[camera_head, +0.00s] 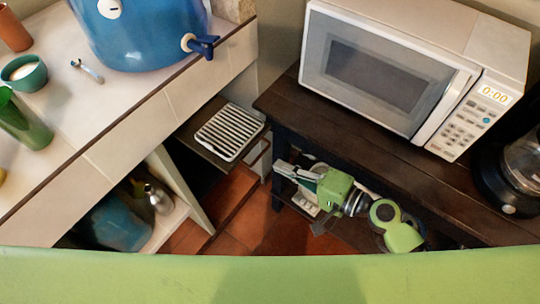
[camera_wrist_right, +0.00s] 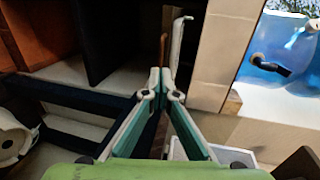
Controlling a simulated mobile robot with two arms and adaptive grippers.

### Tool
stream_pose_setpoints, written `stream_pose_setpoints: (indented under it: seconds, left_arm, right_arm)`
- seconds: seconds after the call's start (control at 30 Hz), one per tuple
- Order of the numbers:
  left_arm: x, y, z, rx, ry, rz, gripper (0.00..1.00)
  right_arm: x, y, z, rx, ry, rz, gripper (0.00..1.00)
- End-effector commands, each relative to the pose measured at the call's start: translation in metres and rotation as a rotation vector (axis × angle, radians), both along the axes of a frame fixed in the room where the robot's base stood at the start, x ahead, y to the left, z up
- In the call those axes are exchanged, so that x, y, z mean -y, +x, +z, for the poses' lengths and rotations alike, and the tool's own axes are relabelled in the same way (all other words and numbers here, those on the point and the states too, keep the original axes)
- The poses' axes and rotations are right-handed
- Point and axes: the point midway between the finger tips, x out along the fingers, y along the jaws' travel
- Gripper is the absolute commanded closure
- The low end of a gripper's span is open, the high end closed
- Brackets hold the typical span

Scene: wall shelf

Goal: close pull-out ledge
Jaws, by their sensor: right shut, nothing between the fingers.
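The pull-out ledge (camera_head: 190,138) is a dark brown board that sticks out below the tiled counter. A white slatted rack (camera_head: 231,132) lies on it. My right gripper (camera_head: 281,170) is shut and empty, to the right of the ledge and apart from it in the picture, beside the dark table. In the right wrist view its fingertips (camera_wrist_right: 161,78) meet in a point. A pale piece, perhaps the rack, shows partly behind the fingers at the bottom of that view. My left gripper is not in view.
A microwave (camera_head: 390,70) and a coffee maker (camera_head: 515,165) stand on the dark wooden table (camera_head: 300,112). The tiled counter (camera_head: 130,125) holds a blue dispenser (camera_head: 140,35). Below it, a kettle (camera_head: 158,198) sits on a shelf. Red floor tiles (camera_head: 245,215) lie between.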

Motion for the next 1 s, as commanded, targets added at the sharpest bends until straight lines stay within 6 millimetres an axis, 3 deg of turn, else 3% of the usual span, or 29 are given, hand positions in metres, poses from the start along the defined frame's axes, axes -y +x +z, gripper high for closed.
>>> stream_pose_setpoints:
  seconds: [0.13, 0.3, 0.83, 1.0]
  left_arm:
    - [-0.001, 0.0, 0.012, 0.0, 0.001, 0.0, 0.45]
    - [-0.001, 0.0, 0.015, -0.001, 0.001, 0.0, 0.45]
    - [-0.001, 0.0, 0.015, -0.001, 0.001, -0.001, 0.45]
    - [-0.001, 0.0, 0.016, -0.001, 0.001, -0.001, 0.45]
  right_arm:
    - [-0.021, 0.015, -0.002, 0.0, 0.002, 0.0, 1.0]
    - [-0.033, 0.024, -0.007, 0.0, 0.0, -0.001, 1.0]
    - [-0.038, 0.027, -0.01, 0.001, -0.001, 0.0, 1.0]
    - [-0.049, 0.036, -0.008, 0.003, 0.001, 0.0, 1.0]
